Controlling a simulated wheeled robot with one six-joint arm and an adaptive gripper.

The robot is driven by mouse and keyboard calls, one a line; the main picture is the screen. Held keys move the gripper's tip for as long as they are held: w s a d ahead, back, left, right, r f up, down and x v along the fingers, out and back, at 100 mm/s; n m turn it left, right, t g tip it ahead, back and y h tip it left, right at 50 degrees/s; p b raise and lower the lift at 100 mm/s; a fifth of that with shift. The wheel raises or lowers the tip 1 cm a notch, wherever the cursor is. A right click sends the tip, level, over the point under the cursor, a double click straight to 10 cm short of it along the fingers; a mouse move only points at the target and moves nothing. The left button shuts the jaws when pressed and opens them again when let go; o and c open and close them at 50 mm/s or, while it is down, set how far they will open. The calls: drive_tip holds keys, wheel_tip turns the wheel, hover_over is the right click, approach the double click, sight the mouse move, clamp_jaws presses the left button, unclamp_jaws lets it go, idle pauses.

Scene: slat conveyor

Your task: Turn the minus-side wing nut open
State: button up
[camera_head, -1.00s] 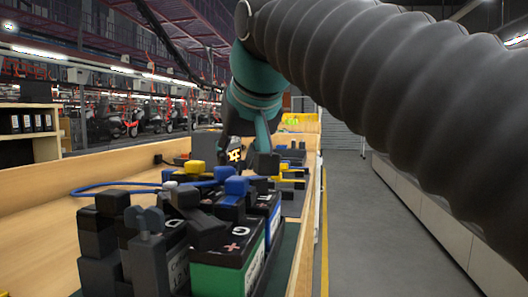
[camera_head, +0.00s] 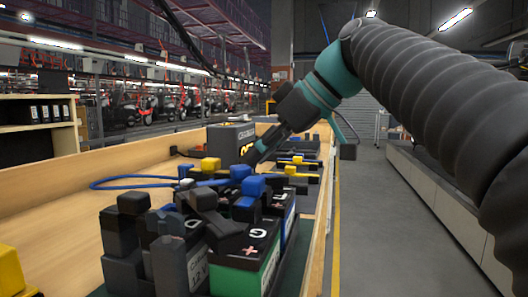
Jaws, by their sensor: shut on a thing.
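My gripper (camera_head: 258,153) reaches down from the upper right to the far end of the near battery group. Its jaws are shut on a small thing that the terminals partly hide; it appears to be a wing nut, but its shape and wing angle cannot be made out. Blue-capped clamps (camera_head: 253,186) and a yellow-capped one (camera_head: 210,164) stand close to the fingertips. The nearest battery (camera_head: 250,254) has a black top with a plus mark and a green side. A dark grey winged piece (camera_head: 172,224) stands upright at the near left, apart from my gripper.
A blue cable (camera_head: 125,180) loops over the wooden bench (camera_head: 45,214). A grey charger box (camera_head: 231,139) stands behind the batteries. More yellow-capped parts (camera_head: 297,160) lie beyond, along the bench's right edge. The aisle floor (camera_head: 375,240) at right is clear.

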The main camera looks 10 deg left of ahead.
drive_tip(key=shift+w+n+g, duration=0.15)
drive_tip(key=shift+n+g, duration=0.35)
drive_tip(key=shift+n, duration=0.1)
drive_tip(key=shift+f, duration=0.1)
drive_tip(key=o, duration=1.2)
drive_tip(key=shift+c, duration=0.2)
drive_tip(key=v, duration=0.7)
drive_tip(key=shift+d, duration=0.2)
